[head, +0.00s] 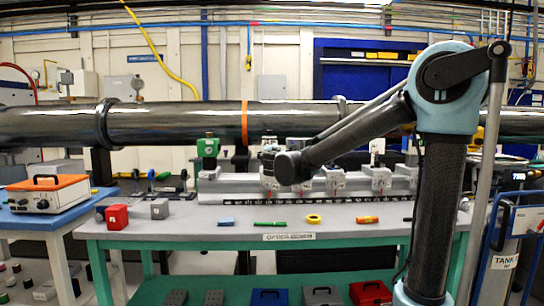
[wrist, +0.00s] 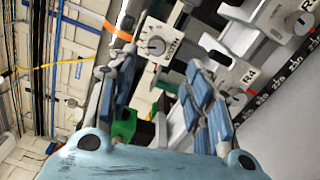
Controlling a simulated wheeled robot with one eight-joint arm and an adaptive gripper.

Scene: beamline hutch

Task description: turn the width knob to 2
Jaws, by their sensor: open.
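A round grey knob (wrist: 157,46) sits on a white plate with marks around it, in the upper middle of the wrist view. Its label is too small to read surely, so I cannot tell its setting or whether it is the width knob. My gripper (wrist: 165,100) is open, with blue-padded fingers on either side and nothing between them. The knob shows beyond the fingers, apart from them. In the head view my gripper (head: 272,158) is over the rail on the optics bench (head: 340,222), and hides part of the white carriages behind it.
White carriages (head: 335,182) stand on the rail; one labelled R4 (wrist: 235,75) shows beside my right finger. A green block (head: 208,148) stands at the rail's left end. A dark pipe (head: 190,123) runs behind. Small coloured items, including a yellow ring (head: 314,219), lie along the bench front.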

